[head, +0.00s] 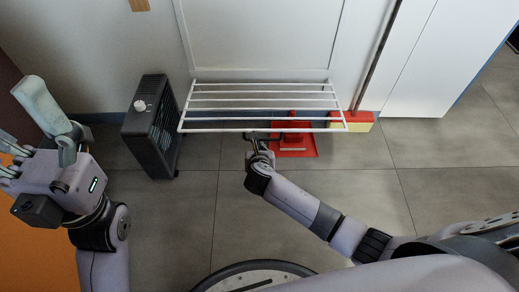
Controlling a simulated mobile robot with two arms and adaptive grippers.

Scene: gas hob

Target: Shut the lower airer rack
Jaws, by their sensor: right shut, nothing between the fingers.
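The lower airer rack (262,108) is a white wire frame with several bars. It stands out from the white wall panel, folded out and roughly level. My left gripper (12,158) is at the far left edge, well away from the rack. Its fingers are partly cut off by the frame, so its opening is unclear. No upper rack is in view.
A dark heater (150,128) stands just left of the rack. A red dustpan (295,150) lies on the floor below it. A broom with a red and yellow head (352,122) leans at the right. The tiled floor in front is largely clear.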

